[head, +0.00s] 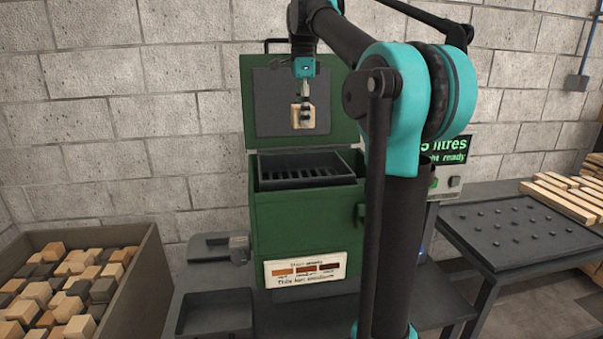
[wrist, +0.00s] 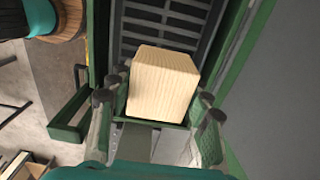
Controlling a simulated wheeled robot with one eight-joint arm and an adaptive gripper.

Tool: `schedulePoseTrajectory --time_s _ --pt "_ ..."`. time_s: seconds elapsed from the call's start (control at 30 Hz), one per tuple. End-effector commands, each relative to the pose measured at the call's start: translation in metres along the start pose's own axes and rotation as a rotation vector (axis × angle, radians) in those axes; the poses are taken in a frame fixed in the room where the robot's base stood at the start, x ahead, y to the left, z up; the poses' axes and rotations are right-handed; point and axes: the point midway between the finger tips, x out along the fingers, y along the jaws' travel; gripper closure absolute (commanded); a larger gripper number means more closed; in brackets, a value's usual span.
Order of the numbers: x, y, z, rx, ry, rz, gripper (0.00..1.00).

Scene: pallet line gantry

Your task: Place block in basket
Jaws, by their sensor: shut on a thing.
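My gripper (head: 303,112) is shut on a pale wooden block (head: 310,117) and holds it up in front of the open lid of the green machine (head: 300,210). In the wrist view the block (wrist: 163,82) sits between the two fingers (wrist: 158,115). The dark slatted basket (head: 335,182) sits in the top of the green machine, below the block in the head view. In the wrist view, the basket's slats (wrist: 130,32) show behind and beside the block, which hides part of them.
The raised lid (head: 258,100) stands behind the block. A large bin (head: 142,285) of mixed blocks is at lower left. A display (head: 450,150) and a studded table (head: 520,230) stand at right.

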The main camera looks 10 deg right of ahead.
Motion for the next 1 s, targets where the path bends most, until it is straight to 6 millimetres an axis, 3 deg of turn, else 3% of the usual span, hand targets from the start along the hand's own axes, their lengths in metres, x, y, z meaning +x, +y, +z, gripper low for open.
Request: schedulePoseTrajectory --time_s 0.3,0.5,0.77,1.0 --pt "0.08 0.0 0.0 0.0 0.0 0.0 0.81" --pt "0.119 0.0 0.0 0.0 0.0 0.0 0.81" --pt "0.138 0.0 0.0 0.0 0.0 0.0 0.81" --pt "0.168 0.0 0.0 0.0 0.0 0.0 0.81"
